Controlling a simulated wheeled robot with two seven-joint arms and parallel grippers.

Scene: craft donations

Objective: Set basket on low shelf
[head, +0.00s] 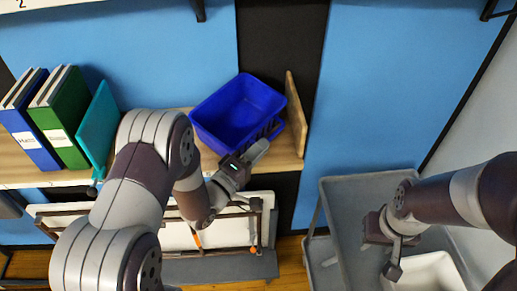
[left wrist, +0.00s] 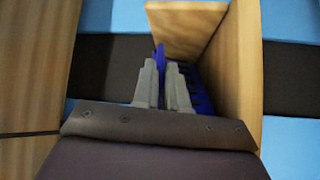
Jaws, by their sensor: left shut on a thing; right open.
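A blue plastic basket (head: 222,104) is at the right part of the wooden low shelf (head: 286,150), beside its upright wooden end panel (head: 295,105). The basket looks empty. I cannot tell whether its base touches the shelf board. My left gripper (head: 258,150) is shut on the basket's near side wall. In the left wrist view, its fingers (left wrist: 165,84) pinch the basket's blue edge (left wrist: 160,57), close to the wooden panel (left wrist: 236,70). My right gripper (head: 393,255) is open and empty above a grey cart (head: 350,200).
Blue and green binders (head: 62,118) and a teal folder (head: 97,125) stand on the shelf's left part. A white bin (head: 428,275) sits in the grey cart. A white board with a wooden frame (head: 180,237) is below the shelf.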

